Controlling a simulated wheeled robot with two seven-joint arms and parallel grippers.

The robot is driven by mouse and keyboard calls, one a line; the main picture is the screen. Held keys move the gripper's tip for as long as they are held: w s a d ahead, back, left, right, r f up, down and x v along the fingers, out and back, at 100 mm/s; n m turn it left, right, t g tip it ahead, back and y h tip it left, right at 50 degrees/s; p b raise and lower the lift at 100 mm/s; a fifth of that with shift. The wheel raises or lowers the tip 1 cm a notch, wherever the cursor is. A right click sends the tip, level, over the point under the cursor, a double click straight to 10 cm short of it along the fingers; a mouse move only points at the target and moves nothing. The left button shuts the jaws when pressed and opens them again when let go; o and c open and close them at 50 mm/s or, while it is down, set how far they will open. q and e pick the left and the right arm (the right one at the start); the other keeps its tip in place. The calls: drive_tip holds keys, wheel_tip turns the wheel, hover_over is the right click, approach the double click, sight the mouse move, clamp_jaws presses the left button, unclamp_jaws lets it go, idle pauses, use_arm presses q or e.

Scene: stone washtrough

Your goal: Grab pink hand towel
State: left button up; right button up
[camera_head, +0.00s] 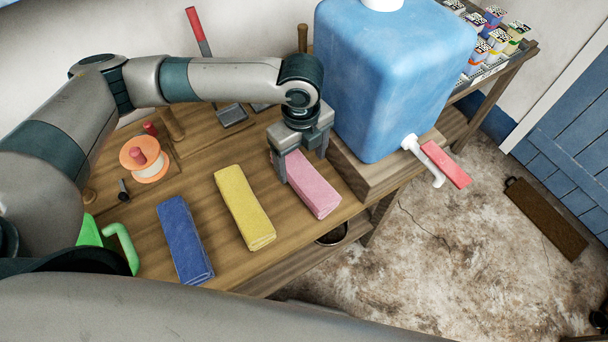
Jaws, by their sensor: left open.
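A folded pink hand towel (313,190) lies on the wooden table (222,261), below the blue water container. My left gripper (302,168) points down over the towel's upper end, with its fingers apart on either side of it. The gripper and fingers hide part of that end. I cannot tell whether the fingers touch the towel. A folded yellow towel (244,207) and a folded blue towel (184,240) lie to the left of the pink one. My right gripper is not in view.
The blue water container (390,75) with a red-handled tap (445,165) stands on a wooden block close right of the gripper. An orange and white spool (146,160) and a green object (121,243) are at the left. Small cartons (497,40) stand at the upper right.

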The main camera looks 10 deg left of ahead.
sight(304, 174)
use_arm(q)
drive_tip(key=shift+f, duration=0.55)
drive_tip(key=shift+d+f+p, duration=0.1)
drive_tip(key=shift+f+p, duration=0.3)
drive_tip(key=shift+f, duration=0.05)
drive_tip(key=f+p, duration=0.1)
drive_tip(key=f, duration=0.2)
drive_tip(key=shift+d+f, duration=0.1)
drive_tip(key=shift+d, duration=0.1)
drive_tip(key=shift+f, duration=0.55)
drive_tip(key=c, duration=1.2)
